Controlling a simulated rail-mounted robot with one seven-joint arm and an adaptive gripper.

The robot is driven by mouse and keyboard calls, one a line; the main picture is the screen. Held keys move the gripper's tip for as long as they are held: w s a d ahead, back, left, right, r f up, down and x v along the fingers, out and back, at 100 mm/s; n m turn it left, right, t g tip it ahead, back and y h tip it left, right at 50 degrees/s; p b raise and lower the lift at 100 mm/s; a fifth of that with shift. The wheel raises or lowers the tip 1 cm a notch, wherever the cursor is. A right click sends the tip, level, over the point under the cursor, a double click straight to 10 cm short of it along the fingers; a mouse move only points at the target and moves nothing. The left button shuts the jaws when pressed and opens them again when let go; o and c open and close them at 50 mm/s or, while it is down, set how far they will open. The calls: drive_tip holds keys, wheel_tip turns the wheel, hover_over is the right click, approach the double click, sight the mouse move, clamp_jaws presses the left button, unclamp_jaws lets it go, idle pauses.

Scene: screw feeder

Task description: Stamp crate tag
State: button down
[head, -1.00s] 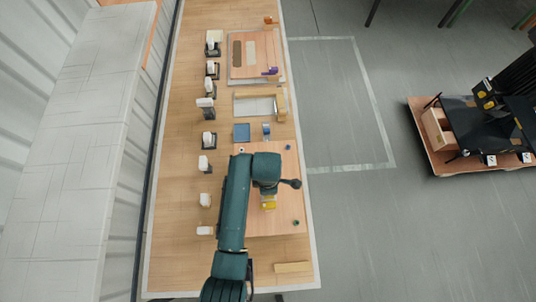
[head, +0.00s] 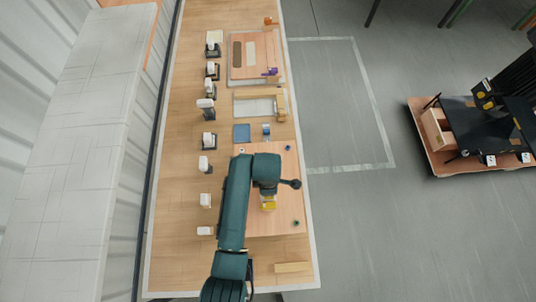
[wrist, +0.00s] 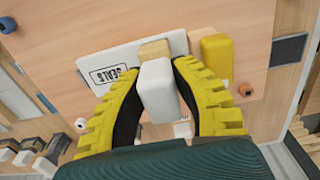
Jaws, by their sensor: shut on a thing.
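In the wrist view my gripper (wrist: 160,98) has its yellow fingers closed on a white block (wrist: 157,88), which looks like a stamp handle. A tan block (wrist: 154,50) shows just beyond it, over the white tag (wrist: 178,42); I cannot tell whether it is part of the held piece or touches the tag. The tag has a boxed "SEALS" print, upside down in this view. A yellow block (wrist: 216,57) stands at the tag's right end. In the head view my gripper (head: 268,204) is over the light wooden board (head: 285,222), and my arm hides part of it.
A blue pad (head: 242,133) lies above the board on the bench. Several white-topped pieces (head: 208,140) stand in a row along the left side. A framed tray (head: 258,106) is farther up. A loose wooden strip (head: 292,267) lies near the bench's lower edge.

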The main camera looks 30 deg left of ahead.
drive_tip(key=shift+f, duration=0.1)
wheel_tip(320, 180, up, 7)
drive_tip(key=p, duration=0.7)
drive_tip(key=shift+p, duration=0.4)
idle(0.3)
